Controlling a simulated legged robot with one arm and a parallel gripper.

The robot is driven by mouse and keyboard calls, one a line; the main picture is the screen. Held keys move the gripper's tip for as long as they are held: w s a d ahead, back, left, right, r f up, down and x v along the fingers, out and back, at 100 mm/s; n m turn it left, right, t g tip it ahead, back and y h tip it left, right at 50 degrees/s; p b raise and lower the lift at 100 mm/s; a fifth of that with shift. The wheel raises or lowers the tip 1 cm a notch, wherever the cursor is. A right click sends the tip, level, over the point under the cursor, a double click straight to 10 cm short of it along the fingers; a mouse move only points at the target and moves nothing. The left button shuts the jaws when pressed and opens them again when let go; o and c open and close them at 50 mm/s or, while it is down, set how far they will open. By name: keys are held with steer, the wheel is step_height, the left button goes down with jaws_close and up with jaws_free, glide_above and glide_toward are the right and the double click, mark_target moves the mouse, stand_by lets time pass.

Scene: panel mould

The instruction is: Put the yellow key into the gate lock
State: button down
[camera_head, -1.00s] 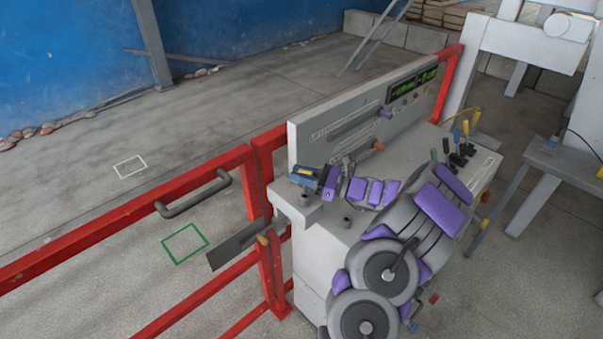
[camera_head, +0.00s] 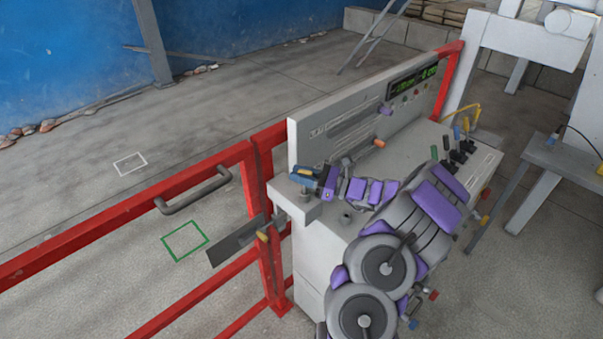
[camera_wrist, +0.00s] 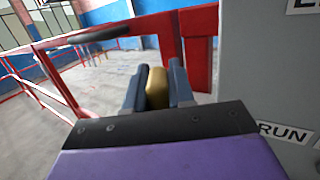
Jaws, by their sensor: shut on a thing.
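My gripper (camera_head: 304,174) is above the near left corner of the grey console, close to the red gate post. In the wrist view, its two blue-grey fingers (camera_wrist: 157,88) are shut on a rounded brownish-yellow piece, the yellow key (camera_wrist: 156,90). Only its near end shows; the rest is hidden by the fingers. A grey bracket (camera_head: 292,207) juts from the console corner just below my gripper. A brass-coloured piece (camera_head: 263,236) sits by a dark plate on the gate. I cannot tell which part is the gate lock.
The red gate (camera_head: 120,217) with a grey handle (camera_head: 193,192) runs along the left. The console's upright panel (camera_head: 345,118) stands behind my gripper. Coloured plugs and levers (camera_head: 458,150) stand on the console's right.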

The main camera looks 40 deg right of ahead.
steer(key=shift+f, duration=1.15)
steer(key=c, duration=0.9)
jaws_free()
steer(key=v, duration=0.8)
steer(key=p+v, duration=0.1)
steer(key=v, duration=0.8)
steer(key=shift+s+f, duration=0.2)
steer(key=shift+f, duration=0.05)
steer(key=shift+w, duration=0.1)
